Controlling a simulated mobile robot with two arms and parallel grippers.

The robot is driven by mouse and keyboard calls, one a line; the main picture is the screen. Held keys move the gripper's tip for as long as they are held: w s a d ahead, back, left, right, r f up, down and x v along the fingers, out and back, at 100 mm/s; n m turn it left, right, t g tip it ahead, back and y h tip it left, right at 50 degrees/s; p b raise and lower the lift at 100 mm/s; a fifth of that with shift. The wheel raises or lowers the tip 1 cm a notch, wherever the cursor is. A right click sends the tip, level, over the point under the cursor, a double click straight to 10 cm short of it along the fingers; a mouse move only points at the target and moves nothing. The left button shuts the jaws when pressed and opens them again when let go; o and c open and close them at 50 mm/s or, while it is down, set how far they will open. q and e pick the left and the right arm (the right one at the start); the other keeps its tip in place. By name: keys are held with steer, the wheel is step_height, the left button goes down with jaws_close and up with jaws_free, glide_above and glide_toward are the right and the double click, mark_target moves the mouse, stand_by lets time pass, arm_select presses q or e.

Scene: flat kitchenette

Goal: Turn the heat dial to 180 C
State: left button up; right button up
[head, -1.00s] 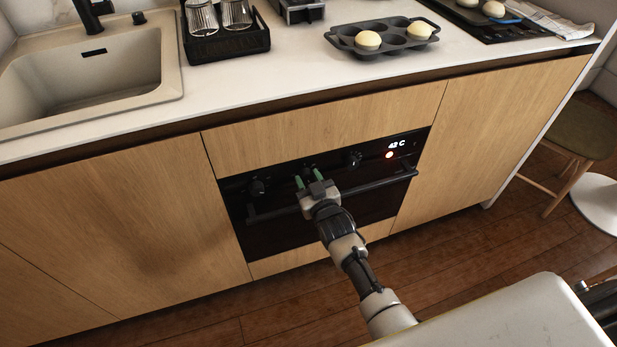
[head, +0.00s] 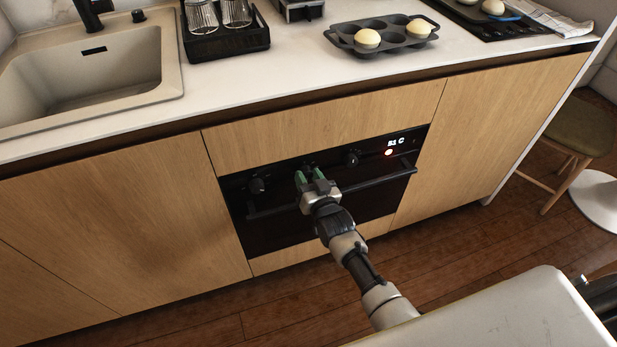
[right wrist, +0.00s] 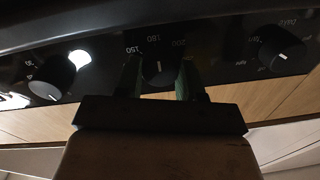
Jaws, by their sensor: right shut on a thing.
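The heat dial (right wrist: 158,76) is the middle dark knob on the oven's black control panel. In the right wrist view it sits between the two green fingertips of my right gripper (right wrist: 160,80), which is shut on it. A pale pointer mark shows on the dial, and 150, 180 and 200 are printed on the panel around it. I cannot tell exactly which number the mark lines up with. In the head view my right gripper (head: 309,180) reaches the panel and mostly covers the dial. The lit display (head: 397,143) reads about 51 C. My left gripper is out of view.
Other knobs sit on either side, left (head: 257,185) and right (head: 352,158). A red-white light (head: 388,153) glows below the display. The oven's handle bar (head: 370,181) runs just under my gripper. A muffin tin (head: 345,41) is on the counter above.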

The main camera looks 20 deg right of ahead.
steer(key=shift+f, duration=0.15)
steer(key=o, duration=0.9)
steer(key=shift+s, duration=0.3)
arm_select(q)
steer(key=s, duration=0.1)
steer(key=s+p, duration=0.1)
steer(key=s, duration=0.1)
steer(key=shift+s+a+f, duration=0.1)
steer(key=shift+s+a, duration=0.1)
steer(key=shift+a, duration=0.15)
arm_select(e)
steer(key=s, duration=0.6)
steer(key=s+d, duration=0.1)
steer(key=s, duration=0.3)
steer(key=shift+s, duration=0.1)
